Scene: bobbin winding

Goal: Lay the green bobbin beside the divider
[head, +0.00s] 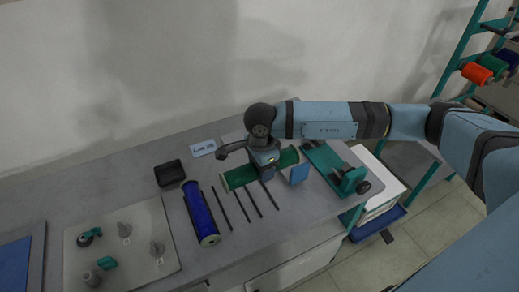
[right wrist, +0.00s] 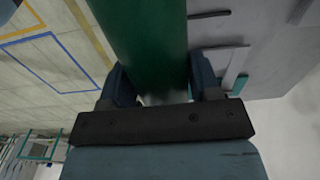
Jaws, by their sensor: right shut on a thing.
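The green bobbin (head: 238,178) lies crosswise in my right gripper (head: 266,172) over the right half of the table. Its far end (head: 289,156) shows on the other side of the gripper. In the right wrist view the green bobbin (right wrist: 147,45) runs between the two fingers (right wrist: 156,85), which are shut on it. I cannot tell if it touches the table. A small blue block (head: 299,174) stands just right of the gripper; it may be the divider, but I cannot be sure. My left gripper is not in view.
Thin dark strips (head: 240,205) lie below the green bobbin. A blue bobbin (head: 201,213) lies left of them, near a black box (head: 170,173). A teal device (head: 342,174) stands at the table's right edge. A pale board (head: 120,245) with grey and teal parts is at left.

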